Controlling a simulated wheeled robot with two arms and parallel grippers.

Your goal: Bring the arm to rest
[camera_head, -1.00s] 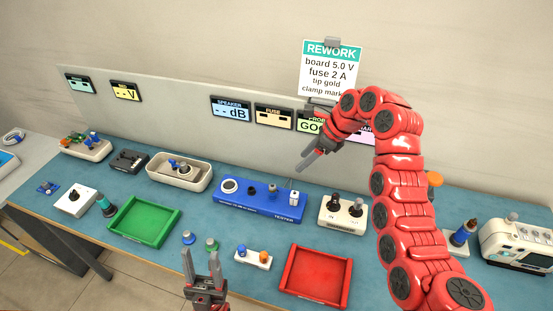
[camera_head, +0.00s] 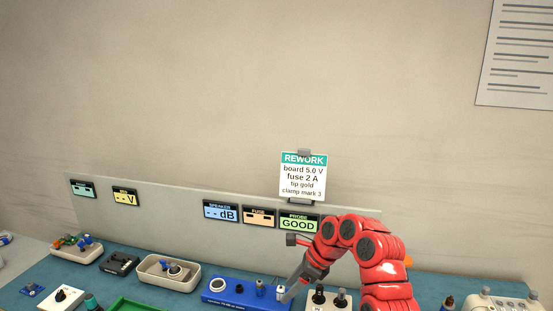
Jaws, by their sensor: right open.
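My right arm (camera_head: 375,250) is red and comes in from the lower right, bent over at the top. Its dark gripper (camera_head: 287,296) points down and left, open, with its fingertips overlapping the right end of the blue tester (camera_head: 222,289) in the picture. I cannot tell whether the fingers touch anything there, and I see nothing clearly held. My left gripper is out of view.
A grey back panel carries small displays; the probe display (camera_head: 299,223) reads GOOD. A REWORK sign (camera_head: 303,176) stands above it. A beige tray (camera_head: 152,275), a knobbed box (camera_head: 342,299) and a white device (camera_head: 500,303) stand on the blue bench.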

